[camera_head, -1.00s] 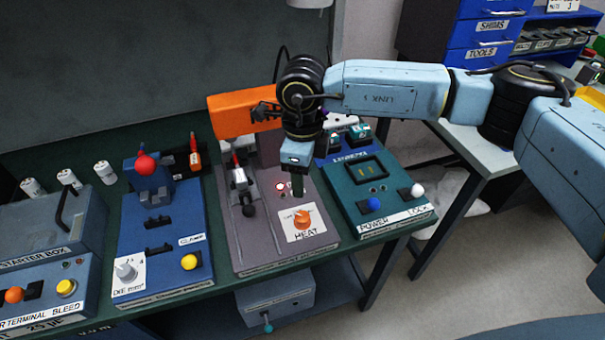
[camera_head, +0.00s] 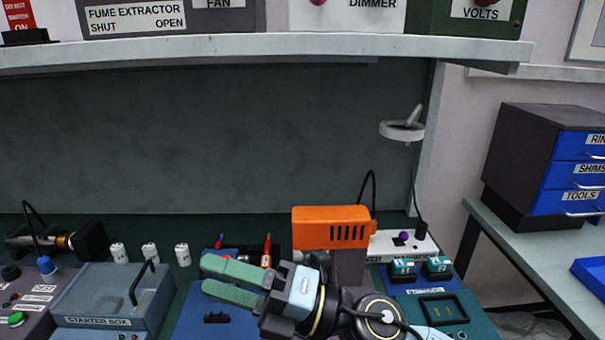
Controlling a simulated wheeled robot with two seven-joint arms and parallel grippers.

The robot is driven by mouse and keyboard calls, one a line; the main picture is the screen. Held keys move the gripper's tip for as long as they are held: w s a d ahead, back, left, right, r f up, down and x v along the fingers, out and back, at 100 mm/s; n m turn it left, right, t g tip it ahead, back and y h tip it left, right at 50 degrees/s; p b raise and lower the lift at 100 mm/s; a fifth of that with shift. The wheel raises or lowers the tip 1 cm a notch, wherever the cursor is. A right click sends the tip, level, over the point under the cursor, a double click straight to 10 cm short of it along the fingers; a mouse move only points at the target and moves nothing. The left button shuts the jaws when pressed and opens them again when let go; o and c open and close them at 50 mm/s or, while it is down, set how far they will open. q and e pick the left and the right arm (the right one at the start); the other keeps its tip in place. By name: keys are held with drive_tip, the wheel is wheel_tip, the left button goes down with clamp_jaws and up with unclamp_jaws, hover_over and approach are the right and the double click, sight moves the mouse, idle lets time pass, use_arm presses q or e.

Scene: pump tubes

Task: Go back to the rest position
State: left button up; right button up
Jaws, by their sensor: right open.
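My right gripper (camera_head: 232,281) is at the bottom middle of the head view, pointing left. Its two green fingers are spread apart with nothing between them. It shows above the blue clamp panel (camera_head: 190,318), in front of the orange heater housing (camera_head: 330,228). My right arm comes in from the bottom right and hides parts of the panels behind it. My left gripper does not show.
The starter box (camera_head: 105,300) stands at the lower left, with several small white cylinders (camera_head: 150,253) behind it. A white power strip (camera_head: 385,246) lies right of the heater. A shelf (camera_head: 300,46) with control boxes crosses above. Blue drawers (camera_head: 575,175) stand at right.

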drive_tip(key=w+d+f+m+t+h, duration=0.2)
drive_tip(key=w+d+m+t+h, duration=0.2)
drive_tip(key=d+m+t+h, duration=0.55)
drive_tip(key=w+d+f+m+t+h, duration=0.25)
drive_tip(key=w+d+m+t, duration=0.35)
drive_tip(key=m, duration=0.8)
drive_tip(key=s+d+f+m+g+h, duration=0.55)
drive_tip(key=d+f+m+h, duration=0.35)
drive_tip(key=f, duration=0.4)
drive_tip(key=s+d+f+m+g, duration=0.2)
drive_tip(key=s+d+f+g, duration=0.3)
drive_tip(key=s, duration=0.5)
drive_tip(key=s+d+f+m+g, duration=0.2)
drive_tip(key=s+f+g, duration=0.4)
drive_tip(key=s, duration=0.4)
wheel_tip(320, 180, down, 24)
drive_tip(key=s+d+f+n+g, duration=0.1)
drive_tip(key=s+d+f, duration=0.2)
drive_tip(key=s+f, duration=1.3)
drive_tip(key=shift+s+f, duration=0.4)
drive_tip(key=shift+s, duration=0.45)
